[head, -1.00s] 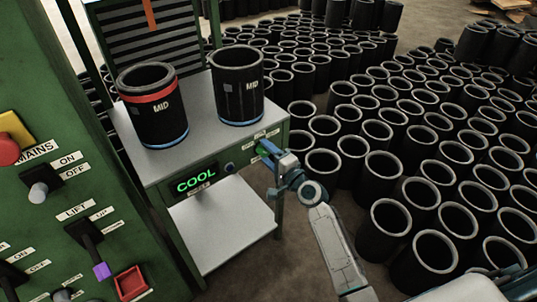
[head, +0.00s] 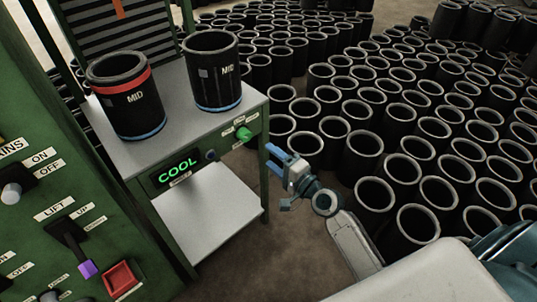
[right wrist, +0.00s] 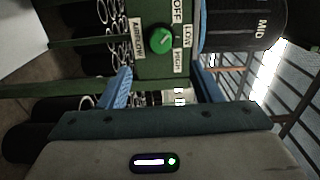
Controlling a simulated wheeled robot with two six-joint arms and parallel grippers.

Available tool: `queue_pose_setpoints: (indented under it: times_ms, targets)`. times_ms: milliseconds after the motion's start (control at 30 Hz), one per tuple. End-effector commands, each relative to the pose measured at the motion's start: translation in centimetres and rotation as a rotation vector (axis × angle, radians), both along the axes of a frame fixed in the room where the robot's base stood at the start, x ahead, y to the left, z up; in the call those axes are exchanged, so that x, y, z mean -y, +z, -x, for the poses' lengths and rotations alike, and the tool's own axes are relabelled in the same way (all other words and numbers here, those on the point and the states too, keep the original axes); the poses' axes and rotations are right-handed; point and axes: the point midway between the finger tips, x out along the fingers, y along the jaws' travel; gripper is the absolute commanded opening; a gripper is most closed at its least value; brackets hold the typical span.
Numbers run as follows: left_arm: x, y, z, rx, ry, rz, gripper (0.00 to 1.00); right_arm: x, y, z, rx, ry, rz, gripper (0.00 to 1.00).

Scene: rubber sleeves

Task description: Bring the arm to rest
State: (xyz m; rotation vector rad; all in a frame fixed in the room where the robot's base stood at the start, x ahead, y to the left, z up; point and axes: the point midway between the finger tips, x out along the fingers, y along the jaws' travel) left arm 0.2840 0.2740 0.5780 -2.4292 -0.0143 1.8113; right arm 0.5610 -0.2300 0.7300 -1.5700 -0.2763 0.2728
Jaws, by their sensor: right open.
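My right gripper (head: 279,161) is open and empty, just to the right of the cooling table (head: 215,215). In the right wrist view its two blue fingers (right wrist: 164,88) stand apart with nothing between them. The green knob (head: 243,133) on the table's front panel is clear of the gripper; it also shows in the right wrist view (right wrist: 160,40), beyond the fingers, with labels such as AIRFLOW, OFF, LOW and HIGH. The display (head: 177,171) reads COOL in green. My left gripper is not in view.
Two black sleeves marked MID, one with a red band (head: 122,82) and one without (head: 216,85), stand upright on the table top. A green control panel (head: 75,190) with switches and a lift lever is at left. Many black sleeves (head: 400,185) crowd the floor at right.

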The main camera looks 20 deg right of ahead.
Motion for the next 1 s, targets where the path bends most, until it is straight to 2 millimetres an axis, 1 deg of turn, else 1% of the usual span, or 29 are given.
queue_pose_setpoints:
  times_ms: [433, 467, 533, 567, 600, 667, 700, 767, 800, 867, 900, 967, 1000]
  targets:
    - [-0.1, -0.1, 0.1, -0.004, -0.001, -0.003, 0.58, 0.0, 0.0, 0.0, -0.001, -0.001, 0.0, 0.58]
    - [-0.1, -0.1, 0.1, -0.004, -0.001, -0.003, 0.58, 0.0, -0.1, 0.0, -0.003, -0.001, 0.003, 0.58]
    - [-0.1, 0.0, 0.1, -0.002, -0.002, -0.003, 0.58, 0.2, -1.1, 0.0, -0.021, -0.006, 0.028, 0.58]
    - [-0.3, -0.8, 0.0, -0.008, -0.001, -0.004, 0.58, 0.3, -1.9, 0.0, -0.035, -0.01, 0.049, 0.58]
    - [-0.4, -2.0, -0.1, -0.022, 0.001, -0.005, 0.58, 0.5, -3.2, 0.1, -0.06, -0.015, 0.089, 0.58]
    - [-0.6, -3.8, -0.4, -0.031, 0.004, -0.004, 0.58, 1.0, -6.2, 0.5, -0.112, -0.024, 0.171, 0.58]
    - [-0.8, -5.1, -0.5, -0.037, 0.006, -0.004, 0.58, 1.4, -8.6, 1.0, -0.155, -0.026, 0.239, 0.58]
    - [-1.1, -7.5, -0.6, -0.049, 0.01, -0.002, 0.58, 2.0, -12.7, 2.3, -0.23, -0.018, 0.359, 0.58]
    - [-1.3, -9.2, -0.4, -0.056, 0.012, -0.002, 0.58, 2.5, -15.6, 3.4, -0.283, -0.006, 0.444, 0.58]
    - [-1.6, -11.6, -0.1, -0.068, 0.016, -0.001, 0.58, 3.1, -19.7, 5.5, -0.359, 0.022, 0.566, 0.58]
    - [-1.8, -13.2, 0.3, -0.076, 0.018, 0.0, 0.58, 3.6, -22.3, 7.2, -0.409, 0.048, 0.645, 0.58]
    - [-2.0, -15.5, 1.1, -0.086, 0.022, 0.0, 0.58, 4.1, -26.0, 9.9, -0.48, 0.097, 0.761, 0.58]
    - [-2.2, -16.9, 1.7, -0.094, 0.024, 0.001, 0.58, 4.5, -28.3, 12.0, -0.528, 0.137, 0.835, 0.58]
